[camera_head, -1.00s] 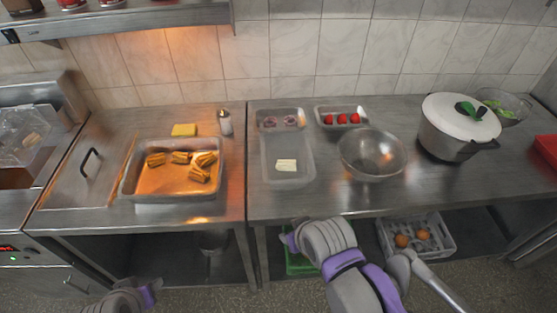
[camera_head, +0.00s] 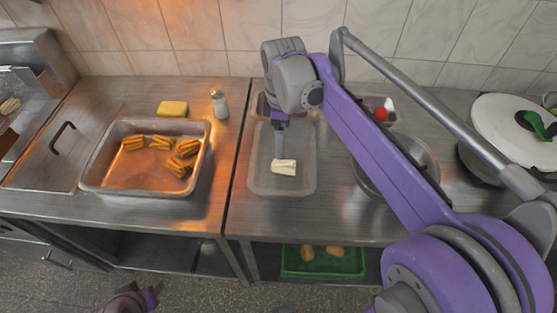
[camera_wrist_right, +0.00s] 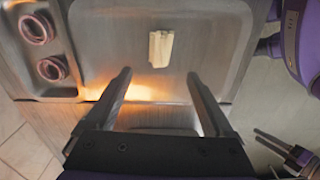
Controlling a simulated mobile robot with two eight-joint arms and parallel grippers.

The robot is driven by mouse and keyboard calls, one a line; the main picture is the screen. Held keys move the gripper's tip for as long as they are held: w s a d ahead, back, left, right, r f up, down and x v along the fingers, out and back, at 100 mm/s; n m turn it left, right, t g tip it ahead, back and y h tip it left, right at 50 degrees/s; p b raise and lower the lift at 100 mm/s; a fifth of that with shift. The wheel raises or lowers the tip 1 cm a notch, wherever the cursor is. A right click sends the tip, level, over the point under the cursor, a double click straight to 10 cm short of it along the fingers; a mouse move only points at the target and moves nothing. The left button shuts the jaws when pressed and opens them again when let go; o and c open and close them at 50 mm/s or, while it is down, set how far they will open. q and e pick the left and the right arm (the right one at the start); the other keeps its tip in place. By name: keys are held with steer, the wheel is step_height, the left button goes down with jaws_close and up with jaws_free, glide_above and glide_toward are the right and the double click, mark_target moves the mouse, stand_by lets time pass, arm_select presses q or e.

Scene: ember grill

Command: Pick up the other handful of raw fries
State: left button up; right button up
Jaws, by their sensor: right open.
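A pale handful of raw fries (camera_head: 284,167) lies in the shallow compartment of the grey tray (camera_head: 256,185) on the counter. It also shows in the right wrist view (camera_wrist_right: 161,48), beyond the fingertips. My right gripper (camera_head: 279,152) points down over this tray, just behind the fries in the head view. In the wrist view my right gripper (camera_wrist_right: 159,73) has its two fingers apart with nothing between them. My left gripper (camera_head: 148,297) shows only in part at the bottom edge, and its jaws cannot be made out.
A metal pan (camera_head: 92,185) on the left holds several golden fry bundles. A yellow sponge (camera_head: 173,108) and a shaker (camera_head: 219,104) stand behind it. My right arm partly hides a steel bowl (camera_head: 363,178). A lidded pot (camera_head: 505,130) stands right. Onion rings (camera_wrist_right: 37,28) sit beside the fries' compartment.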

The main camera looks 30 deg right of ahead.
glide_above(284, 163)
steer(key=f, duration=0.4)
steer(key=shift+a+f, duration=0.25)
steer(key=shift+a, duration=0.05)
steer(key=shift+d+f, duration=0.15)
steer(key=shift+f, duration=1.2)
steer(key=shift+d+f, duration=0.15)
steer(key=shift+f, duration=1.2)
arm_select(q)
steer(key=shift+s+f, duration=0.3)
arm_select(e)
jaws_close()
steer(key=shift+r, duration=0.1)
arm_select(q)
steer(key=r+p, duration=0.1)
steer(key=r, duration=0.1)
steer(key=w+r+p, duration=0.1)
steer(key=r, duration=0.1)
steer(key=shift+w+r+p, duration=0.1)
steer(key=shift+w+p, duration=0.1)
steer(key=shift+p, duration=0.2)
arm_select(e)
step_height(284, 163, up, 14)
steer(key=w, duration=0.1)
steer(key=shift+f, duration=0.2)
arm_select(q)
steer(key=shift+s, duration=0.1)
arm_select(e)
steer(key=shift+s, duration=0.1)
